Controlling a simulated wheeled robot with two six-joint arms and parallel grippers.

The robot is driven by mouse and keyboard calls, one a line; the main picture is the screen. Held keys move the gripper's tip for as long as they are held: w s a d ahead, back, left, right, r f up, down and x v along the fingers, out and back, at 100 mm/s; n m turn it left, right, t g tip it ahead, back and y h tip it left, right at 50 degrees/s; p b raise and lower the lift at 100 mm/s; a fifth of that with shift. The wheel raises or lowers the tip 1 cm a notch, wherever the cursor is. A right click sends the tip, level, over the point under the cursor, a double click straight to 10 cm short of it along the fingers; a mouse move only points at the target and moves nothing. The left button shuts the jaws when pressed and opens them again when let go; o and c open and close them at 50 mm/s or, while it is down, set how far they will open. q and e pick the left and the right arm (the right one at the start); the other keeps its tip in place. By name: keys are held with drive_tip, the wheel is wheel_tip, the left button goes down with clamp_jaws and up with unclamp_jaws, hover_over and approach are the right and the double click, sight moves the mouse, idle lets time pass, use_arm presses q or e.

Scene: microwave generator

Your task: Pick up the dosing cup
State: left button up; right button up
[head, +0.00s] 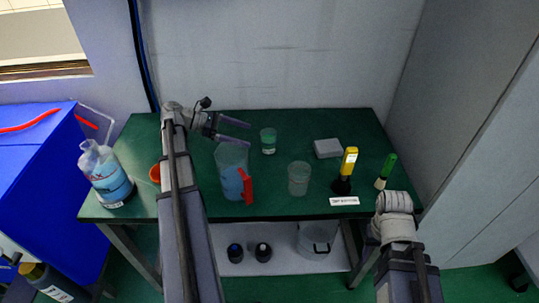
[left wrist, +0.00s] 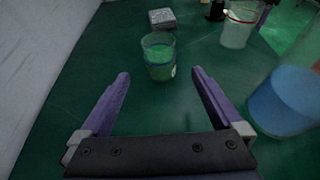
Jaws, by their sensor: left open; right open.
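A small clear cup with a greenish tint, which looks like the dosing cup (head: 268,141), stands upright toward the back middle of the green table. It also shows in the left wrist view (left wrist: 159,56), just beyond the fingertips and roughly centred between them. My left gripper (head: 250,136) is open and empty, its purple fingers pointing right toward this cup; no contact shows. Its fingers frame the lower part of the left wrist view (left wrist: 160,73). My right arm comes in at the lower right; its gripper fingers do not show.
A pitcher with blue liquid and a red handle (head: 231,172) stands close below my left gripper. A larger clear cup (head: 299,179) stands right of it.

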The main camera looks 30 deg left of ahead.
sight(262, 143)
use_arm(q)
drive_tip(key=shift+f, duration=0.55)
drive_tip(key=shift+b+x, duration=0.6)
drive_tip(key=shift+x, duration=0.4)
drive_tip(key=shift+w+d+f, duration=0.15)
drive_tip(key=shift+d, duration=0.1)
drive_tip(key=b+x, duration=0.2)
drive_tip(key=x, duration=0.2)
drive_tip(key=shift+d+f, duration=0.2)
drive_tip(key=shift+w+d, duration=0.3)
use_arm(e)
wheel_tip(262, 143, down, 4)
drive_tip(key=shift+f, duration=0.1)
use_arm(q)
drive_tip(key=shift+c, duration=0.2)
drive_tip(key=c, duration=1.5)
drive_tip(key=shift+r, duration=0.25)
use_arm(e)
drive_tip(key=shift+r, duration=0.35)
